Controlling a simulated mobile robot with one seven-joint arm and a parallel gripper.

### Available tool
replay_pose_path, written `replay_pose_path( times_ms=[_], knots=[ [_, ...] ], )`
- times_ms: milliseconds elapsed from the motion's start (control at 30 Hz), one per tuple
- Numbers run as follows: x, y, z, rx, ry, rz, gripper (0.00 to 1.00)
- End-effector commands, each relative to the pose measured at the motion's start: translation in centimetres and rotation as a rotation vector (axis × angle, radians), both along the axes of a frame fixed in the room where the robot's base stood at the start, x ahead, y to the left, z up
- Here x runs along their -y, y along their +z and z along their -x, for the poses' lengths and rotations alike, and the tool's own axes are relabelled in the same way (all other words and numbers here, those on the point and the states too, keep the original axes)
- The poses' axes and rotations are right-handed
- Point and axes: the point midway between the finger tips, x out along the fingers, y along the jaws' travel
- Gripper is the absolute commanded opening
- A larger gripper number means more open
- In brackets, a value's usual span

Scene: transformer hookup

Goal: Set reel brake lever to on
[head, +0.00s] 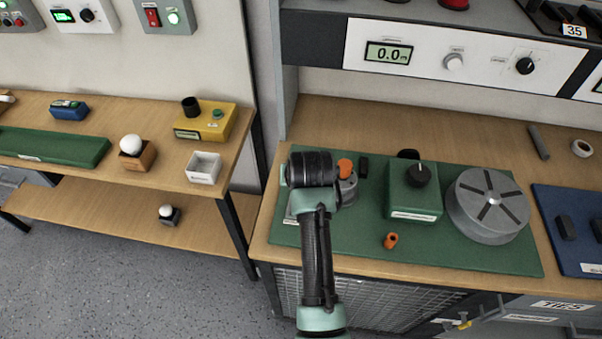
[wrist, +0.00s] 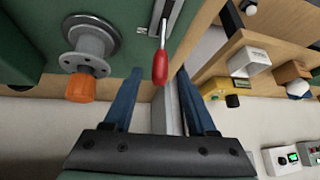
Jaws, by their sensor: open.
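The lever, a metal rod with a red grip (wrist: 160,66), shows at the top middle of the wrist view. Its rod runs up to a grey slotted plate on a green panel. My gripper (wrist: 158,76) is open, with one blue finger on each side of the red grip in the picture. I cannot tell whether the grip is between the fingers in depth or touches one. In the head view my arm hides the lever and the fingers. No on or off label can be read.
An orange-tipped grey fitting (wrist: 82,86) stands left of my fingers. In the head view, a green box with a black knob (head: 415,190) and a grey reel (head: 490,204) stand right of my arm on a green board (head: 470,252). An orange piece (head: 390,240) is nearby.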

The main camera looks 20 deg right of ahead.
Motion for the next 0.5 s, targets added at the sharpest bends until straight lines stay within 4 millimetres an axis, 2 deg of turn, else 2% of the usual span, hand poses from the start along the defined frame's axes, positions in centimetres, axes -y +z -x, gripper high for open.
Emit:
replay_pose_path(
  times_ms=[233, 500],
  knots=[
    [-0.7, 3.8, 2.4, 0.003, -0.001, 0.001, 0.57],
    [-1.2, 6.3, 4.2, 0.000, 0.000, 0.000, 0.57]
  ],
)
